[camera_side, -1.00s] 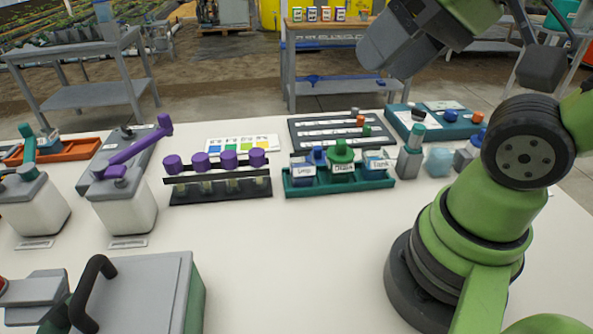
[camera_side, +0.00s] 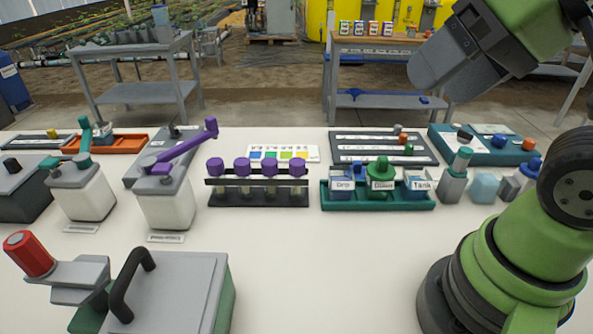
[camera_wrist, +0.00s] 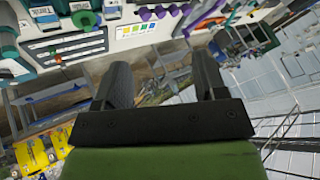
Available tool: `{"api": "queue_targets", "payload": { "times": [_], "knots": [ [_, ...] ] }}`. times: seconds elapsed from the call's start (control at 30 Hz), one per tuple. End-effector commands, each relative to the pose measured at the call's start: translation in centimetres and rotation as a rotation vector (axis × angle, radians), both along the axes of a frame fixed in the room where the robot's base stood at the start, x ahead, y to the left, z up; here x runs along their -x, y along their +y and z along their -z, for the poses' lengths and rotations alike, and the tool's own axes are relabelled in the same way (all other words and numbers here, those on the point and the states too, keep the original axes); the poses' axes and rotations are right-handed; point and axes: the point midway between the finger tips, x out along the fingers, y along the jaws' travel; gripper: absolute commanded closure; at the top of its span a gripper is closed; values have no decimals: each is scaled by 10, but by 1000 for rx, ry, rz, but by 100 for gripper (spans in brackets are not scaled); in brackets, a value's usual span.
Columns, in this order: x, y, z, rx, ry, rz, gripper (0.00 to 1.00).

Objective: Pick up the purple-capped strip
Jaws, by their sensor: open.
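The purple-capped strip (camera_side: 256,198) is a row of several clear vials with purple caps, upright in a black rack on the white table in the side view. Its purple caps also show small at the top of the wrist view (camera_wrist: 160,12). My gripper (camera_wrist: 162,80) has two dark fingers spread apart with nothing between them. In the side view, my gripper (camera_side: 440,70) is a grey shape high at the upper right, well above the table and apart from the strip.
A green tray (camera_side: 340,206) with labelled blocks stands right of the strip. A color card (camera_side: 284,153) lies behind. A grey box with a black handle (camera_side: 180,285) is in front. Bare table lies before the rack.

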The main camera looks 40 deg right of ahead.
Motion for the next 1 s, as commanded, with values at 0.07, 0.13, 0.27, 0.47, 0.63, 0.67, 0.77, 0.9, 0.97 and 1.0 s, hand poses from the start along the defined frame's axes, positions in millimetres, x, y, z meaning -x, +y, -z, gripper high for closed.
{"api": "queue_targets", "payload": {
  "times": [0.07, 0.13, 0.27, 0.47, 0.63, 0.67, 0.77, 0.9, 0.97, 1.0],
  "knots": [
    [0, 0, 0, 0, 0, 0, 35],
    [0, 0, 0, 0, 0, 0, 35],
    [-1, 0, 0, 1, 2, -1, 35],
    [-28, -2, -8, 40, 69, -33, 35],
    [-82, -7, -8, 105, 186, -96, 35],
    [-92, -8, -6, 116, 206, -107, 35],
    [-125, -12, 6, 153, 277, -147, 35],
    [-170, -17, 35, 199, 375, -206, 35],
    [-187, -20, 52, 218, 418, -232, 35],
    [-197, -21, 63, 229, 446, -248, 35]
  ]
}}
